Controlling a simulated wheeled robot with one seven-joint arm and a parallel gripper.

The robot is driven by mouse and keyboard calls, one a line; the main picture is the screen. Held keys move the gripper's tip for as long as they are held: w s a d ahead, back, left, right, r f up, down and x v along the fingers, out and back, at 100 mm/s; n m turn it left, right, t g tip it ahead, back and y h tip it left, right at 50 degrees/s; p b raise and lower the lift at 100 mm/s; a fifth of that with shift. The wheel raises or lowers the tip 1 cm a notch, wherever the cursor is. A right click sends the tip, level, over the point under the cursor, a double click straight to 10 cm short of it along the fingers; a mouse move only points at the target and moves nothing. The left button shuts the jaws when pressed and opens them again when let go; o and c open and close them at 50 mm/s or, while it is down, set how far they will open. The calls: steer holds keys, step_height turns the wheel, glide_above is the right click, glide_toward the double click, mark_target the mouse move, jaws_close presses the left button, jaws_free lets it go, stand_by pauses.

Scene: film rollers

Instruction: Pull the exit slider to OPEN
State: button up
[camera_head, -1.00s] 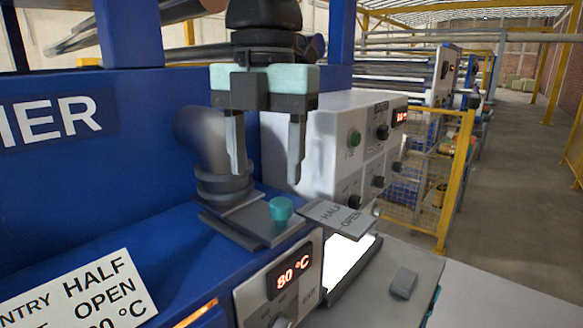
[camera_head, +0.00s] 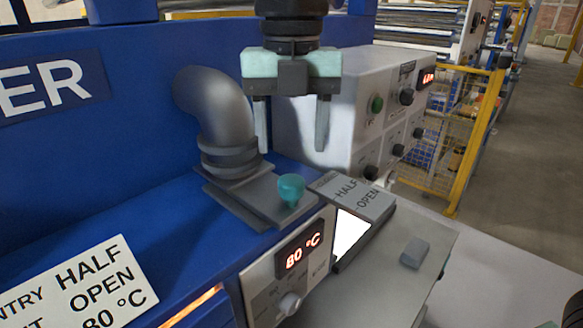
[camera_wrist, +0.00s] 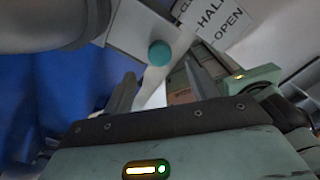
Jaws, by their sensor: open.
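The exit slider is a grey plate (camera_head: 252,204) with a round teal knob (camera_head: 291,187). It sits at the foot of a grey elbow pipe (camera_head: 215,112) on the blue housing. A scale plate (camera_head: 352,192) to its right reads HALF and OPEN. The slider's knob end lies short of those marks. My gripper (camera_head: 292,148) points down, open and empty, with its fingertips above the knob in the picture and apart from it. In the wrist view the teal knob (camera_wrist: 160,53) shows beyond the fingers, beside the scale plate (camera_wrist: 216,25).
A white control box (camera_head: 350,105) with knobs and a green button stands behind my gripper. A display (camera_head: 300,251) reads 80 °C in front. A sign (camera_head: 78,288) reads HALF, OPEN and 80 °C. A yellow fence (camera_head: 470,140) stands at right beside open floor.

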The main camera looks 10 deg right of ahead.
mark_target(291, 179)
step_height(291, 179, down, 7)
steer(key=shift+r+p, duration=0.15)
steer(key=shift+p, duration=0.35)
